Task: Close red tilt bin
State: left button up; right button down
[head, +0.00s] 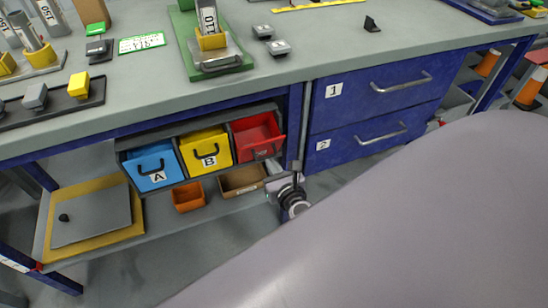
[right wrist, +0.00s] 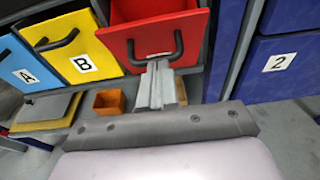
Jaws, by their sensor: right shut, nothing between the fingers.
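The red tilt bin (head: 255,131) is the rightmost of three bins under the table. It is tilted open, its top leaning outward and its inside showing. In the right wrist view the red bin (right wrist: 125,43) shows its front face and dark handle at the top centre. My right gripper (head: 270,183) is just below and in front of the red bin. In the right wrist view its shut fingers (right wrist: 156,72) point at the bin's front under the handle; whether they touch it I cannot tell. My left gripper is not in view.
A yellow bin B (head: 190,144) and a blue bin A (head: 145,162) stand left of the red bin. Blue drawers (head: 350,92) are close on the right. An orange box (head: 188,197) and a brown box (head: 236,182) sit on the lower shelf.

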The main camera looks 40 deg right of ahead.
aim_at(265, 143)
jog(key=shift+w+d+r+p, duration=0.15)
jog(key=shift+w+r+p, duration=0.6)
jog(key=shift+p, duration=0.2)
jog(key=shift+w+d+r+p, duration=0.15)
jog(key=shift+w+r+p, duration=0.45)
jog(key=shift+r+p, duration=0.3)
jog(key=shift+w+d+r+p, duration=0.15)
jog(key=shift+w+r+p, duration=0.2)
jog(key=shift+w, duration=0.4)
